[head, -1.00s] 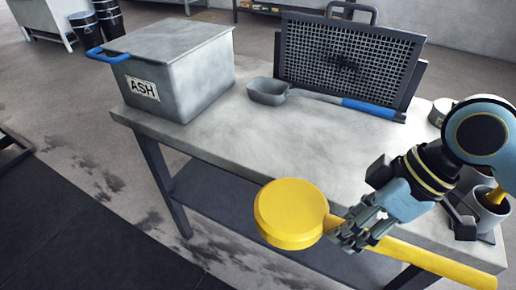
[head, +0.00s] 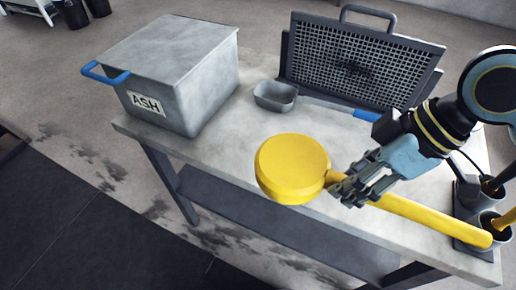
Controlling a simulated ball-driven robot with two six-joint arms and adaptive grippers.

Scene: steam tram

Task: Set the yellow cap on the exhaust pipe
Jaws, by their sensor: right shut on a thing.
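The yellow cap (head: 292,169) is a round yellow disc-like head on a long yellow handle (head: 420,214). It is held in the air in front of and above the front edge of the table. My right gripper (head: 350,190) is shut on the handle close to the cap. The handle slopes down to the right, and its far end overlaps the grey cups in the picture. The exhaust pipe is not seen. My left gripper is not in view.
The grey table (head: 225,152) carries a metal box marked ASH (head: 180,75) with a blue handle, a grey scoop (head: 274,95), a mesh screen (head: 362,62) and grey cups (head: 487,222) at the right. Dark matting (head: 70,225) lies on the floor at left.

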